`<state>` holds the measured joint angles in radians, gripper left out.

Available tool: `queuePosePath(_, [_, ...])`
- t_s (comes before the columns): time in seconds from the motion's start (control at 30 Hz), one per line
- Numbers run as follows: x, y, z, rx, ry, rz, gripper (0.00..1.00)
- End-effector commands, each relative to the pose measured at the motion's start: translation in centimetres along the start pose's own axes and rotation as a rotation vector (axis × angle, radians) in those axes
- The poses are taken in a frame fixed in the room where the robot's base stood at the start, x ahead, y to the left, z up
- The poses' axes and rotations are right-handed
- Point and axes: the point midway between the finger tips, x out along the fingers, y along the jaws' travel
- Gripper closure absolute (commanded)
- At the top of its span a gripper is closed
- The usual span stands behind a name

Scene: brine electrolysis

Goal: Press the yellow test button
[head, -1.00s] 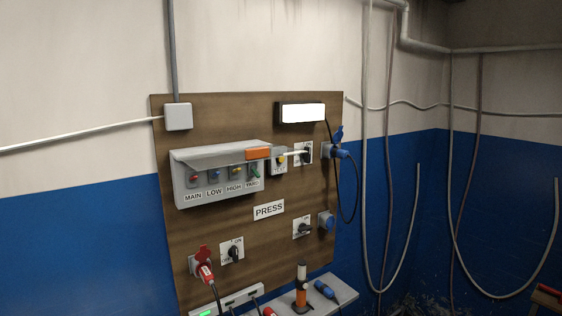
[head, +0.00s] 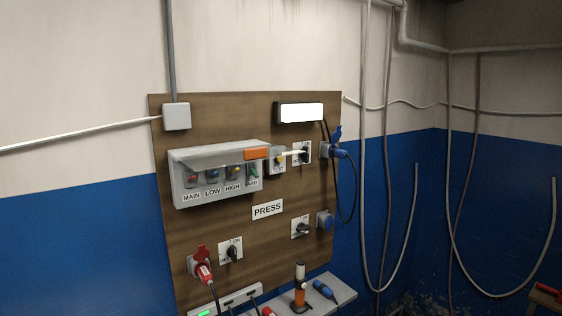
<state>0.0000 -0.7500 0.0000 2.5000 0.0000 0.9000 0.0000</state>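A small yellow button (head: 278,159) shows on a small grey box (head: 276,168) in the head view, on the wooden board right of the switch panel. A pale thin bar (head: 292,153) runs from beside it to a black rotary switch (head: 304,153); I cannot tell what the bar is. A second yellow spot (head: 235,171) sits above the HIGH label in the grey panel, partly shaded by its clear cover. The button is too small to tell whether it is pressed. My gripper is not in view.
The wooden board (head: 220,120) carries a lit white lamp (head: 300,112), a PRESS sign (head: 267,210), a red plug (head: 203,272) and blue plugs (head: 340,153) with cables. A shelf (head: 342,290) with an orange-and-black tool (head: 300,290) stands below. Loose hoses hang at the right.

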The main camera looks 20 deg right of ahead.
Motion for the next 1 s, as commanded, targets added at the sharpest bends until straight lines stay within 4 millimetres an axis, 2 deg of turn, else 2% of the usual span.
queuePosePath(0.6, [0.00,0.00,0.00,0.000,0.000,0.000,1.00])
queuePosePath(1.0, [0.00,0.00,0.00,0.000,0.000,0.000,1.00])
